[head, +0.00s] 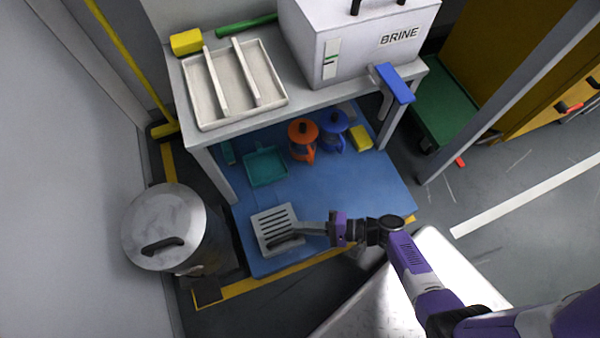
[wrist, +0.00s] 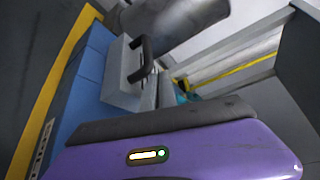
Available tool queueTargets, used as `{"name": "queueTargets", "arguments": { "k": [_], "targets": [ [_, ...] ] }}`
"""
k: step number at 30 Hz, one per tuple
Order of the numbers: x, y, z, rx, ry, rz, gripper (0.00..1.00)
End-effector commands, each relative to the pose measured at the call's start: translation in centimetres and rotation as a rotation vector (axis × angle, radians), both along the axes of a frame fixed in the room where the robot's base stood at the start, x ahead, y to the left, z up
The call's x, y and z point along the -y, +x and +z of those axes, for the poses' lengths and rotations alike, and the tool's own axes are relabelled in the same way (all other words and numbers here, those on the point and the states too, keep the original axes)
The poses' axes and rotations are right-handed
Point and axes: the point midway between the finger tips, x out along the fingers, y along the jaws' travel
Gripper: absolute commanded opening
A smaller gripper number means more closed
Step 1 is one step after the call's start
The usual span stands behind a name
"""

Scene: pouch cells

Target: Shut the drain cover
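The drain cover (head: 272,222) is a pale grey slotted plate on the blue floor area below the bench. A dark handle (head: 287,240) shows at its near side. In the wrist view a grey plate (wrist: 118,82), which looks like the cover, bears a dark bar handle (wrist: 145,58). I cannot tell how far the cover is tilted. My gripper (head: 312,228) reaches in from the right, its fingers close to the cover's right side and the handle. In the wrist view its purple part with a dark pad fills the bottom, apart from the handle. The finger gap is hidden.
A metal bin (head: 165,225) with a lid stands left of the cover. The bench (head: 205,135) overhangs behind, carrying a tray (head: 205,95) and a BRINE box (head: 345,50).

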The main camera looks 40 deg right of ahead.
Motion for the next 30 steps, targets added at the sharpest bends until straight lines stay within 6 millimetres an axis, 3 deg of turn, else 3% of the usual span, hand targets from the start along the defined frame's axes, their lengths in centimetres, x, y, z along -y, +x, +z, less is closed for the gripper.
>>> {"name": "queueTargets", "arguments": {
  "k": [30],
  "targets": [
    [-0.6,-1.3,-1.6,-0.012,0.007,0.014,0.00]
  ]
}}
